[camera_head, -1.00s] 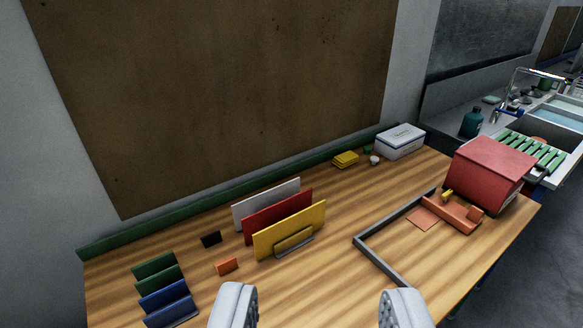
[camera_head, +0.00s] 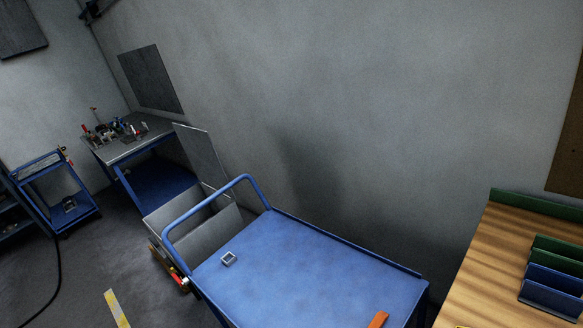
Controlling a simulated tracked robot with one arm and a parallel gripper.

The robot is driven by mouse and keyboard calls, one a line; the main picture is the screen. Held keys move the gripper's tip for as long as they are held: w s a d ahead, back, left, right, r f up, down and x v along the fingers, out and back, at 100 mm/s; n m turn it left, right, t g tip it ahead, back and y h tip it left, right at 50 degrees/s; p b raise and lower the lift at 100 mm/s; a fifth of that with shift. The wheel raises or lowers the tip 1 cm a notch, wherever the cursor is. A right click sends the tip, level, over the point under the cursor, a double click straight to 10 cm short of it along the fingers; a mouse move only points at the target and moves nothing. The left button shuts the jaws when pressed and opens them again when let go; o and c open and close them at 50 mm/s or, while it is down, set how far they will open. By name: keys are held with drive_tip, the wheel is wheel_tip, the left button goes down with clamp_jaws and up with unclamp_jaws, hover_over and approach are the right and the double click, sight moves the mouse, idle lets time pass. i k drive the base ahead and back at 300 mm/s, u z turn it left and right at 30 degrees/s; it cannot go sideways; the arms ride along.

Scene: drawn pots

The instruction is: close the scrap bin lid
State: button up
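A grey open-topped bin (camera_head: 216,231), which looks like the scrap bin, stands on the floor beyond the blue cart. A flat grey panel (camera_head: 199,153) stands raised at its wall side and looks like its lid, standing open. The cart's handle crosses in front of part of the bin, and the bin's inside is mostly hidden. My gripper is not in view now.
A blue cart (camera_head: 300,268) with a tubular handle (camera_head: 215,190) stands in front of the bin, bearing a small grey square ring (camera_head: 228,258) and an orange piece (camera_head: 379,319). A wooden bench (camera_head: 490,275) is at right, a tool table (camera_head: 130,146) far left. Floor (camera_head: 75,250) is open at left.

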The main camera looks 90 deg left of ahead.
sight(197, 144)
drive_tip(key=u, duration=4.2)
drive_tip(key=k, duration=1.2)
drive_tip(key=z, duration=0.65)
drive_tip(key=i, duration=0.85)
drive_tip(key=z, duration=0.05)
